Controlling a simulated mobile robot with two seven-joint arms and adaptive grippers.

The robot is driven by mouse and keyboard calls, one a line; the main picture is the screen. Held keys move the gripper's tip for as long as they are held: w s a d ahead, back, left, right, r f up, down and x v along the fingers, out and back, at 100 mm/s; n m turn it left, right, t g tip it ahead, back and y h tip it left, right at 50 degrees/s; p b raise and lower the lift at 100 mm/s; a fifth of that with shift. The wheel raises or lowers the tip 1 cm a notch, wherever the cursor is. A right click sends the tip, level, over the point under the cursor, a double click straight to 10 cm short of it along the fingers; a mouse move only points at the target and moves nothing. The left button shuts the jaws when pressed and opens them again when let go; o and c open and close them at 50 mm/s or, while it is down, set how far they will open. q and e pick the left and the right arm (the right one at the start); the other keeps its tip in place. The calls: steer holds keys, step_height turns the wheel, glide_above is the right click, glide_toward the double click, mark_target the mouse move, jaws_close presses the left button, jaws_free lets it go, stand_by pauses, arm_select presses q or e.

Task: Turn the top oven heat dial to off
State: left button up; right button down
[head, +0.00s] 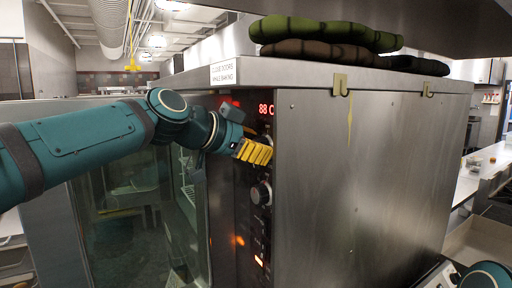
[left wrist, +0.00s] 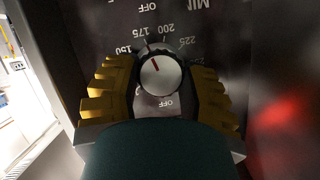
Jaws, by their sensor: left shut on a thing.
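The top oven heat dial (left wrist: 160,72) is a round silver knob with a red pointer line, seen in the left wrist view. The line points up and slightly left in that picture, towards the printed numbers 150 and 175 and away from the OFF mark (left wrist: 165,103) below the knob. My left gripper (head: 255,152) reaches the oven's control panel, its yellow fingers shut on the dial from both sides; they also flank it in the left wrist view (left wrist: 158,88). In the head view the gripper hides most of this dial. My right gripper is not in view.
A lower dial (head: 261,193) is on the same panel, under a red display (head: 266,109). The glass oven door (head: 130,215) stands open at the left. Folded green and brown cloths (head: 325,35) lie on the oven top, and hooks hang on its steel side (head: 360,180).

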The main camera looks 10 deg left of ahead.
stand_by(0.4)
arm_select(q)
steer(key=o, duration=1.2)
steer(key=v, duration=1.2)
steer(key=shift+r, duration=0.1)
